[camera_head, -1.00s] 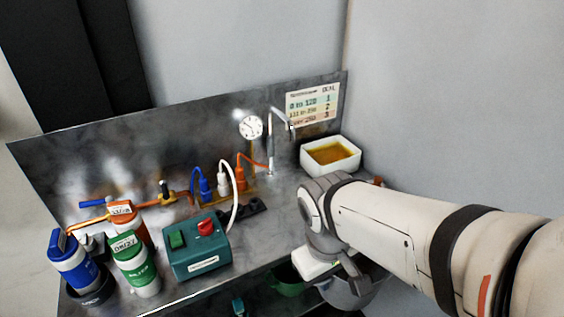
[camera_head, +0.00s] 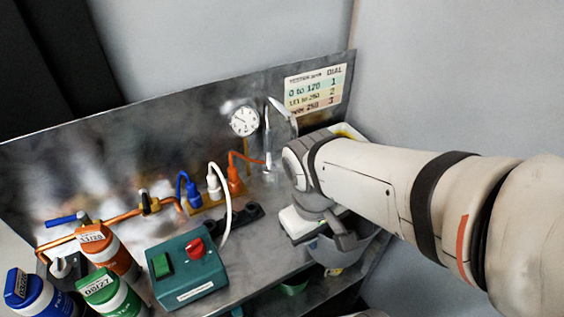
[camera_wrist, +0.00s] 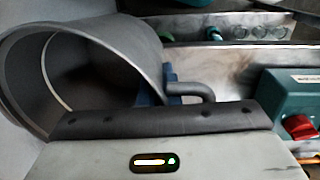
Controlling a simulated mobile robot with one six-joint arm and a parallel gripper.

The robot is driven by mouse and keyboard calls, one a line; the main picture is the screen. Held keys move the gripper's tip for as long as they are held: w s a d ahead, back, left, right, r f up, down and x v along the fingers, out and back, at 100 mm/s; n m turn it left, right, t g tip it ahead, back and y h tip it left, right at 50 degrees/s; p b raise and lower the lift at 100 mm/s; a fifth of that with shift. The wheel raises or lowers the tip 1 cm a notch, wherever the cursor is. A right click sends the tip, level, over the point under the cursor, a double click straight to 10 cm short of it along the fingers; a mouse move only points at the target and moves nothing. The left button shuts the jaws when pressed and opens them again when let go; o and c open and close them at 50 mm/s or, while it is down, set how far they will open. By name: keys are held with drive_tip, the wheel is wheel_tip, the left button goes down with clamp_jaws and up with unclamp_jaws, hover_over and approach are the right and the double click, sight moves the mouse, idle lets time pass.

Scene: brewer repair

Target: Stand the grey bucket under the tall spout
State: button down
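The grey bucket (camera_head: 356,250) is at the bench's front right edge in the head view, partly hidden by my arm. In the wrist view the bucket (camera_wrist: 100,65) fills the upper left, its open mouth facing left. My gripper (camera_head: 335,238) is at the bucket's side. In the wrist view its blue fingertips (camera_wrist: 172,90) appear closed around the bucket's grey side handle (camera_wrist: 195,90). The tall spout (camera_head: 267,135) rises from the back of the bench, left of my arm, its bent tip reaching right. The bucket is to the right and front of it.
A teal control box (camera_head: 187,268) with a red knob stands on the bench, left of the bucket. A black socket strip (camera_head: 243,216), plugs and cables lie behind it. Several bottles (camera_head: 108,250) stand at far left. The white tub at the back right is mostly hidden by my arm.

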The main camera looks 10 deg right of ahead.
drive_tip(key=shift+w+a+r+p, duration=0.1)
drive_tip(key=shift+w+r+p, duration=0.25)
drive_tip(key=shift+p, duration=0.5)
drive_tip(key=w+a+f+p, duration=0.1)
drive_tip(key=w+p, duration=0.1)
drive_tip(key=w, duration=0.3)
drive_tip(key=w+a+f+p, duration=0.2)
drive_tip(key=w, duration=0.4)
drive_tip(key=w+a+f+p, duration=0.1)
drive_tip(key=w+a+p, duration=0.1)
drive_tip(key=w, duration=0.3)
drive_tip(key=shift+w+a+f+p, duration=0.15)
drive_tip(key=shift+w+a+p, duration=0.1)
drive_tip(key=shift+p, duration=0.15)
drive_tip(key=shift+f, duration=0.2)
drive_tip(key=c, duration=1.6)
unclamp_jaws()
drive_tip(key=shift+c, duration=0.2)
